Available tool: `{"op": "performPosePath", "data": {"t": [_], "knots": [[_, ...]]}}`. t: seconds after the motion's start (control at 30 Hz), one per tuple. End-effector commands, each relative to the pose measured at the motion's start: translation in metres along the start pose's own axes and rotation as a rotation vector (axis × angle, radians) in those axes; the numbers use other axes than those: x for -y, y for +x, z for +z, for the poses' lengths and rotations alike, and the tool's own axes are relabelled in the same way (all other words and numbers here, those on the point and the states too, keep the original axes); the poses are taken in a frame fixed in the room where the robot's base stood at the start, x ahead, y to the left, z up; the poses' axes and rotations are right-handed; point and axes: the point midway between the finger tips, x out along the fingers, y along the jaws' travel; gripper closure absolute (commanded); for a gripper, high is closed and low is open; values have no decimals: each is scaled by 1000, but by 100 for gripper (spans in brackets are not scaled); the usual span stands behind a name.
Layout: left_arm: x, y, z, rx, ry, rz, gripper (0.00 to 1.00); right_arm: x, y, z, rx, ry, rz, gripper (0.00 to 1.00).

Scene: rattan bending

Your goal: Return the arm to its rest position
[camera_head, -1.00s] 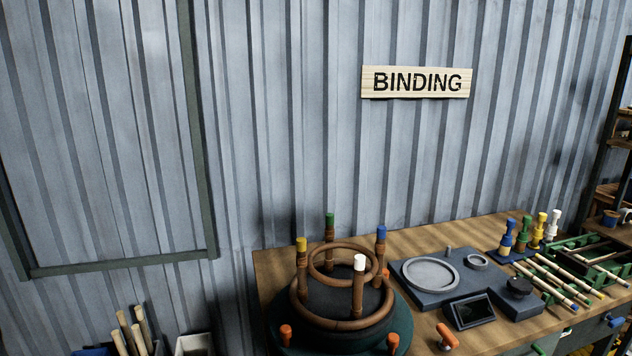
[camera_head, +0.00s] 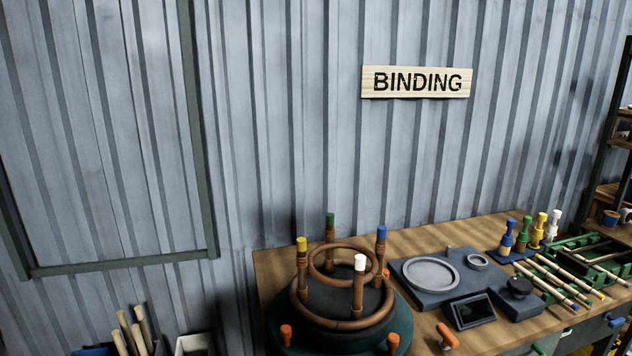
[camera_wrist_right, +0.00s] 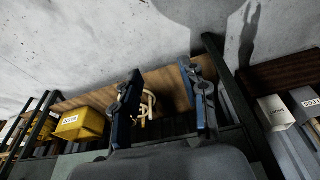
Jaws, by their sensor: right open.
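My right gripper (camera_wrist_right: 162,95) shows in the right wrist view. Its two blue-grey fingers stand apart with nothing between them that they touch. Behind the fingers, a wooden shelf board with a pale looped piece (camera_wrist_right: 146,106) lies farther off. Neither of my arms shows in the head view. My left gripper is in neither view.
In the head view a wooden bench (camera_head: 430,240) carries a round dark jig with a rattan frame (camera_head: 345,322) and colour-capped posts. A grey fixture plate (camera_head: 410,295) and pale rods (camera_head: 552,280) lie right of it. Yellow bins (camera_wrist_right: 80,124) stand left in the wrist view.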

Motion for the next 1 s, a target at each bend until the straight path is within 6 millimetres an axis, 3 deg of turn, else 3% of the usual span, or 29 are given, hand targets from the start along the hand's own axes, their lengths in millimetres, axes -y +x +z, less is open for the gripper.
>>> {"op": "performPosePath", "data": {"t": [0.03,0.2,0.4,0.6,0.7,0.83,1.0], "knots": [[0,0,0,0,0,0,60,1,25,12,19,-2,-2,57],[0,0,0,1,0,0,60,5,106,64,60,-10,-6,57],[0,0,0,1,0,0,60,8,174,147,107,-21,-11,57],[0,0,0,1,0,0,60,9,203,223,141,-30,-14,57],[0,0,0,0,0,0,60,8,207,244,148,-33,-15,57],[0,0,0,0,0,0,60,8,208,256,153,-35,-15,57],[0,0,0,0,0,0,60,8,208,256,153,-35,-15,57]]}}
